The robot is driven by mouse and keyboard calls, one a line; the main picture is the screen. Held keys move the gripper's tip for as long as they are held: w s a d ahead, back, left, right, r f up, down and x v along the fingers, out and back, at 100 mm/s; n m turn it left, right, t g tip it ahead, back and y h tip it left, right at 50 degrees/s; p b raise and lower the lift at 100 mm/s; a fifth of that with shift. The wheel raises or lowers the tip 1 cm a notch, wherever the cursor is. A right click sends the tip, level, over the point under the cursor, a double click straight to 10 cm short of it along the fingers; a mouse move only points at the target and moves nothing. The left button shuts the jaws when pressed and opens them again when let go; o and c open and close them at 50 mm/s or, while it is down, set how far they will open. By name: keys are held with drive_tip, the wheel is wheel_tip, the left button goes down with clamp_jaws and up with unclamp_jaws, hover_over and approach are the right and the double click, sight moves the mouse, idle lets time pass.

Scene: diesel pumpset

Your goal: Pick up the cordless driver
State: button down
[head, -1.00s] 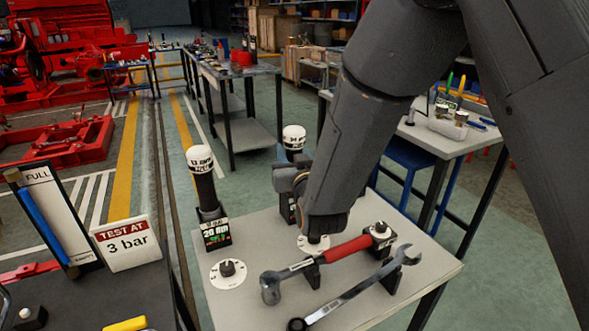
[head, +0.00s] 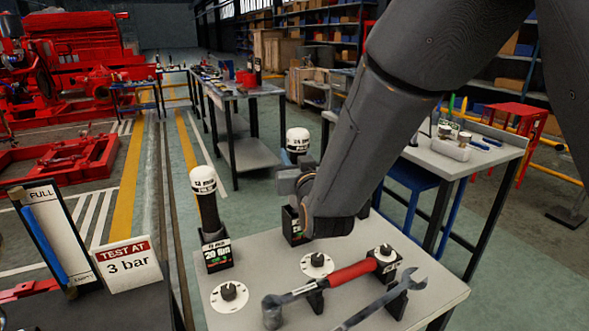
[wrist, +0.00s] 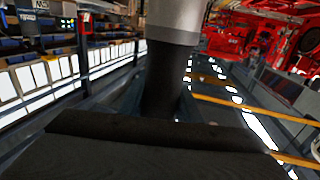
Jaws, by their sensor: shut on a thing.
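Two dark upright drivers with white caps show in the head view. The fingertips are mostly hidden.
The grey bench (head: 265,250) carries a red-handled wrench (head: 345,277) on black supports, a spanner (head: 385,300) and round dials. Another bench (head: 455,160) with a blue stool stands behind at right.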

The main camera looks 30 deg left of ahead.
wheel_tip(320, 180, up, 14)
drive_tip(key=shift+f+b, duration=0.25)
drive_tip(key=shift+b, duration=0.15)
drive_tip(key=c, duration=2.1)
unclamp_jaws()
clamp_jaws()
